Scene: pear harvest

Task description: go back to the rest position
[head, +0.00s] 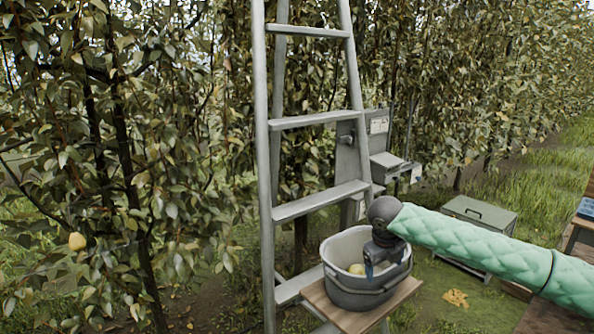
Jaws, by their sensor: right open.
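My right arm, in a mint green sleeve, comes in from the right. Its dark gripper (369,268) points down over the grey bucket (361,299), and the jaws are open. At least one pale yellow-green pear (356,269) lies inside the bucket, and the gripper hides part of the inside. The bucket stands on a small wooden board (341,318) beside the ladder. A yellow pear (77,241) hangs in the tree at the lower left. My left gripper is not in view.
A grey ladder (262,150) stands just left of the bucket. Behind it are a grey cabinet (347,160) and a green-grey box (479,213). Leafy trees fill the left and back. A wooden surface (548,318) lies at lower right; grass is open at right.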

